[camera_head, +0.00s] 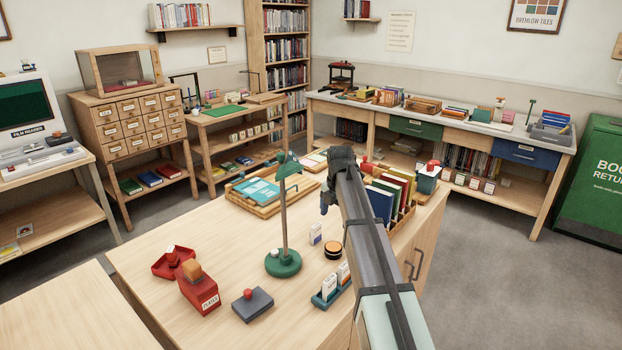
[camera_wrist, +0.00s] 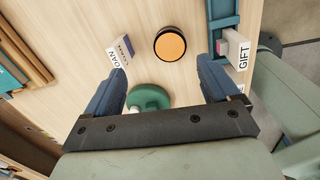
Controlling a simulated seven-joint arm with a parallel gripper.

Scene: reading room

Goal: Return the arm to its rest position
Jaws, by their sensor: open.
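My gripper (camera_head: 328,200) hangs above the wooden worktable (camera_head: 140,260), among the things on its right half. The wrist view shows its two blue fingers (camera_wrist: 162,68) spread apart with nothing between their tips. A round black tin with an orange top (camera_wrist: 170,45) lies below and beyond the fingertips; it also shows in the head view (camera_head: 333,250). A white block marked LOAN (camera_wrist: 117,52) stands beside it. The green lamp base (camera_wrist: 150,97) shows low between the fingers, partly hidden by the gripper. My arm reaches in from the lower right.
The green desk lamp (camera_head: 284,220) stands upright left of my gripper. A row of upright books (camera_head: 383,197) is close on the right. A teal rack (camera_head: 328,296) with white blocks is at the front.

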